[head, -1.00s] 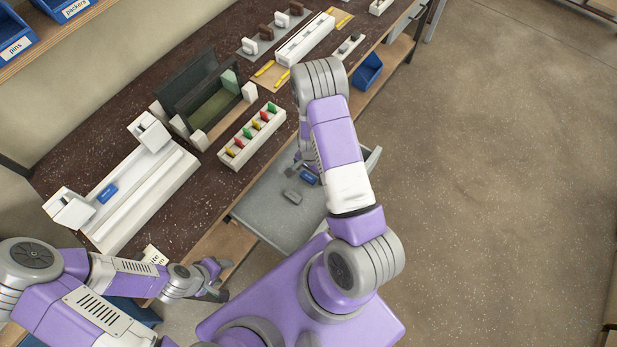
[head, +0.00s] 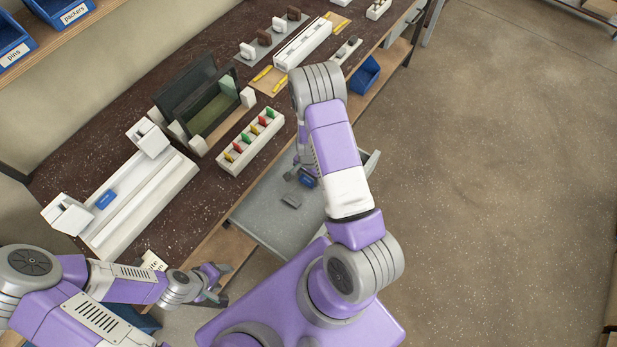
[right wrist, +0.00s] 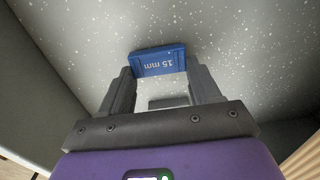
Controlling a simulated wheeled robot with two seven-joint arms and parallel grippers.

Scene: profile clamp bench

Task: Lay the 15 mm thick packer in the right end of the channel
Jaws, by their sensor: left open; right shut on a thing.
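The blue packer marked 15 mm (right wrist: 158,61) is between the fingertips of my right gripper (right wrist: 160,72), which is shut on it. It also shows in the head view as a small blue block (head: 307,181) over the grey drawer. The channel is the long white fixture (head: 135,205) at the left of the bench, with a raised white block at each end. Another blue block (head: 106,199) lies in the channel near its left end. My left gripper (head: 219,283) is open and empty in front of the bench, apart from the channel.
A blue bin (head: 364,75) hangs at the bench's far front.

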